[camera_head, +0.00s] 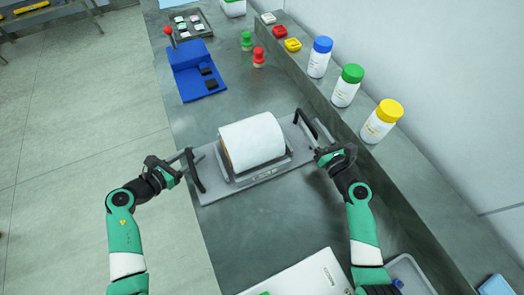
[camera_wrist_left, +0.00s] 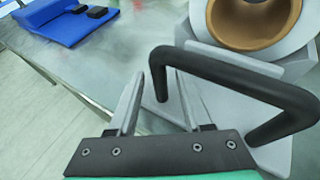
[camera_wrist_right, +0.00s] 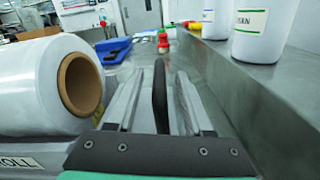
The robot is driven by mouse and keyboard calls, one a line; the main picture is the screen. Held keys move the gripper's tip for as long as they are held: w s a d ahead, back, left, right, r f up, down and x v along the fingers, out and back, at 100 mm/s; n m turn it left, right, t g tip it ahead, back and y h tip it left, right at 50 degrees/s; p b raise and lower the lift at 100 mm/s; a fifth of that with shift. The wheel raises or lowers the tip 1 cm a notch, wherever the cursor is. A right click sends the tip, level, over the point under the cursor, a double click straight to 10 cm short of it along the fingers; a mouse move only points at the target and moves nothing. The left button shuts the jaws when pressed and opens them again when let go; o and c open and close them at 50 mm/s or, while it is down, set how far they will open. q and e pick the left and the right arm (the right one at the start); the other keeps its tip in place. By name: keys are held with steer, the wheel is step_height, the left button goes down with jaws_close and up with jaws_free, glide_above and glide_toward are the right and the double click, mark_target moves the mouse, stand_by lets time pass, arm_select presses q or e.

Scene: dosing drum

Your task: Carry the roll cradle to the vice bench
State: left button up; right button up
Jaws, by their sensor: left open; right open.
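The roll cradle (camera_head: 215,190) is a grey tray on the bench with a white roll (camera_head: 252,142) on it and a black handle at each end. My left gripper (camera_head: 180,164) is open at the left handle (camera_head: 194,170); in the left wrist view one end of that handle (camera_wrist_left: 235,75) shows between the fingers. My right gripper (camera_head: 322,152) is open at the right handle (camera_head: 306,127); in the right wrist view this handle (camera_wrist_right: 160,95) stands between the fingers, with gaps on both sides. I cannot make out a vice bench for certain.
White bottles with blue (camera_head: 320,57), green (camera_head: 347,86) and yellow (camera_head: 382,121) lids stand on the ledge at right. A blue fixture (camera_head: 195,72) stands beyond the cradle. A white panel (camera_head: 300,276) lies in front. Open floor (camera_head: 80,130) is at left.

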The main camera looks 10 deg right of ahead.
arm_select(q)
steer(key=v, duration=1.1)
arm_select(e)
step_height(320, 180, up, 10)
steer(key=shift+r, duration=0.1)
arm_select(q)
steer(key=shift+s+a+r, duration=0.1)
steer(key=shift+a+r, duration=0.05)
steer(key=shift+r, duration=0.1)
